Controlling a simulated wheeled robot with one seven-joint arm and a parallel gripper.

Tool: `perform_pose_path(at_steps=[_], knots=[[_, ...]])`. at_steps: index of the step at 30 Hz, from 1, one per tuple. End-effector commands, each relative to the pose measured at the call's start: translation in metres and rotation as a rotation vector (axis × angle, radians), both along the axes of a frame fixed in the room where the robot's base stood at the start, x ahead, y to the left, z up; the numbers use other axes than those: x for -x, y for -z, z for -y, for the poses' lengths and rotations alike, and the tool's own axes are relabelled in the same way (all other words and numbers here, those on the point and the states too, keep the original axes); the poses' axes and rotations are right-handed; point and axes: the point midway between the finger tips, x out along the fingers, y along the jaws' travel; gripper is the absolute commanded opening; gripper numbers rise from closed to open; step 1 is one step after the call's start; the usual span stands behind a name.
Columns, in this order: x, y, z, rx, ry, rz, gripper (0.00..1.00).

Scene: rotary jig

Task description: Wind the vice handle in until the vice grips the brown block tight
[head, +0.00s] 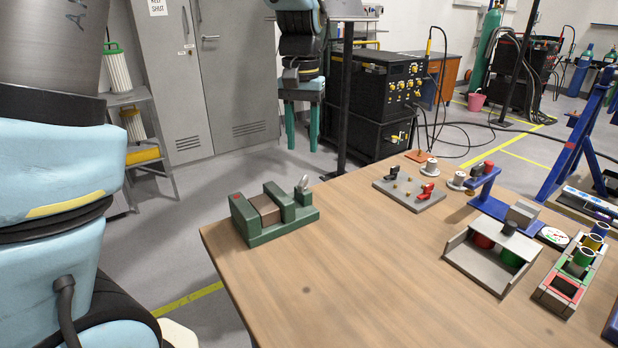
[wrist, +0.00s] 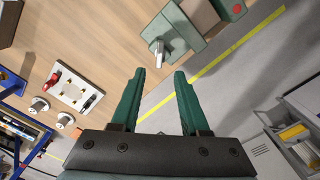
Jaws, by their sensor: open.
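The green vice (head: 285,230) stands at the left corner of the wooden table. The brown block (head: 264,208) sits between its jaws, and it also shows in the wrist view (wrist: 201,14). I cannot tell whether both jaws touch the block.
A grey plate with small clamps (head: 410,192) lies right of the vice. A grey open-sided box (head: 490,262), a blue stand (head: 487,190) and a tray of coloured cylinders (head: 572,275) stand further right. The table's front middle is bare. Grey lockers (head: 235,80) stand behind.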

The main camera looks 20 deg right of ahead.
Motion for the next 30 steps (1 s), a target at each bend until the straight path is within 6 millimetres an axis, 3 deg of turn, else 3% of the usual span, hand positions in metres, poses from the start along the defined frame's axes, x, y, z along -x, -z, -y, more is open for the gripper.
perform_pose_path(at_steps=[9,15,26,30], knots=[[0.001,0.058,0.000,-0.004,0.000,-0.003,0.45],[0.001,0.081,0.000,-0.002,-0.001,-0.002,0.45],[0.000,0.088,0.000,-0.001,-0.001,-0.001,0.45],[0.001,0.088,0.000,-0.001,-0.001,-0.001,0.33]])
